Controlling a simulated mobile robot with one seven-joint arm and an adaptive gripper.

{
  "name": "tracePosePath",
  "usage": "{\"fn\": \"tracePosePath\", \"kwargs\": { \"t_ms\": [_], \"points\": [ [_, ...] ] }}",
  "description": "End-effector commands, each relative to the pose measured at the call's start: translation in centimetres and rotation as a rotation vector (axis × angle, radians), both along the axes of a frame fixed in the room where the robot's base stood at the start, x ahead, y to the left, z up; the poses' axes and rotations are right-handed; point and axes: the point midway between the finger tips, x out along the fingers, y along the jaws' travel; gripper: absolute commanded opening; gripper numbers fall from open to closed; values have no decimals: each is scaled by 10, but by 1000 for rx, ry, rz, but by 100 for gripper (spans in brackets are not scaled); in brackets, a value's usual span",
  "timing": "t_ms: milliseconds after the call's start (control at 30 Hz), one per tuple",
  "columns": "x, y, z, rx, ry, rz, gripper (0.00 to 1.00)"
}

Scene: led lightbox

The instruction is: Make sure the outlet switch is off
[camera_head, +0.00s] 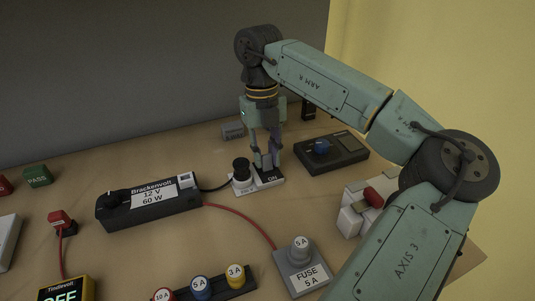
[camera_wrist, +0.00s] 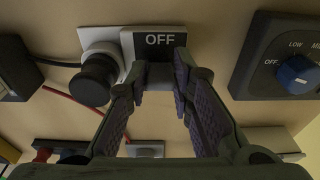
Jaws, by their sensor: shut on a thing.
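The outlet (camera_head: 258,184) is a pale block on the bench with a dark switch plate. Its ON label (camera_head: 273,178) shows at the near end in the head view. In the wrist view its OFF label (camera_wrist: 160,40) shows just beyond my fingertips. A black plug (camera_head: 241,167) sits upright in the outlet beside the switch; it also shows in the wrist view (camera_wrist: 95,80). My gripper (camera_head: 266,163) points down over the plate, shut on the grey switch knob (camera_wrist: 160,76), between the fingertips. The fingers partly hide the knob, so its exact position is hard to tell.
A black Brackenvolt supply (camera_head: 150,207) lies left, with a cord to the plug. A dark box with a blue dial (camera_head: 321,147) stands close right. A fuse block (camera_head: 302,269) and fuse rack (camera_head: 215,288) are nearer. A grey cylinder (camera_head: 233,131) lies behind.

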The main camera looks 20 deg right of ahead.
Motion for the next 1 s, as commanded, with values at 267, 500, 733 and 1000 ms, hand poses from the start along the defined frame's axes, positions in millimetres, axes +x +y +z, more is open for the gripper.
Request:
{"fn": "tracePosePath", "kwargs": {
  "t_ms": [267, 500, 733, 1000],
  "points": [
    [7, 1, -1, -6, 168, -1, 0],
    [9, 1, -3, -8, 238, 0, 0],
    [10, 1, -3, -9, 254, 0, 0],
    [9, 0, -4, -9, 254, 0, 0]
  ]
}}
